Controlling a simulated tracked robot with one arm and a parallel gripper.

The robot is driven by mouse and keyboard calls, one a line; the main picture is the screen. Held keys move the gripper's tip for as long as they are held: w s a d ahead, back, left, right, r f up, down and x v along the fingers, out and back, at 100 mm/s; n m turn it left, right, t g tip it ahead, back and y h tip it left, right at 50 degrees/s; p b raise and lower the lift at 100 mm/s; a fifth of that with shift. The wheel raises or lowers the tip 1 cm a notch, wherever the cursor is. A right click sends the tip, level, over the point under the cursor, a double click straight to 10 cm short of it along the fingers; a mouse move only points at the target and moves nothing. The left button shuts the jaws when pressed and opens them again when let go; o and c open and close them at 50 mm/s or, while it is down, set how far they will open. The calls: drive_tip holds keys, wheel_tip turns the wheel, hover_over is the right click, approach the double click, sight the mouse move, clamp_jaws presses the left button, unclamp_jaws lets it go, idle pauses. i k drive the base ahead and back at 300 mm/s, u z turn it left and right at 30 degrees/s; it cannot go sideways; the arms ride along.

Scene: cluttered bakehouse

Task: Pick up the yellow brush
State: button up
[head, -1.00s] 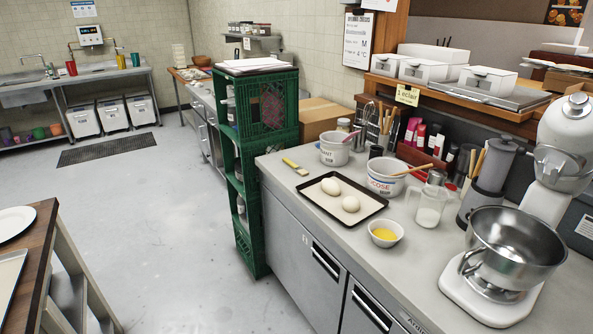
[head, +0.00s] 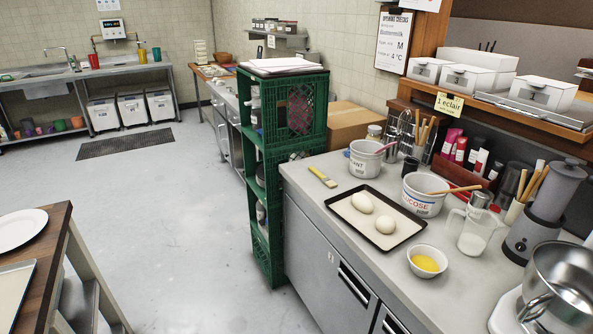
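The yellow brush (head: 322,177) lies flat on the grey steel counter (head: 318,198), near its left end. It is behind the black-rimmed tray (head: 347,217) that holds two white egg-shaped pieces, and left of the white tub (head: 364,160) with a pink handle in it. The brush is small and far off in the head view, with nothing covering it. My gripper does not show in the head view.
Green stacked crates (head: 270,205) stand against the counter's left end. A bowl of yellow liquid (head: 427,262), a glass jug (head: 474,232) and a steel mixer bowl (head: 562,283) occupy the counter's right. A wooden table (head: 45,240) is at left; the floor (head: 190,225) between is clear.

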sight(329, 182)
drive_tip(key=u, duration=0.45)
drive_tip(key=i, duration=2.6)
drive_tip(key=z, duration=0.65)
drive_tip(key=i, duration=0.65)
drive_tip(key=z, duration=0.2)
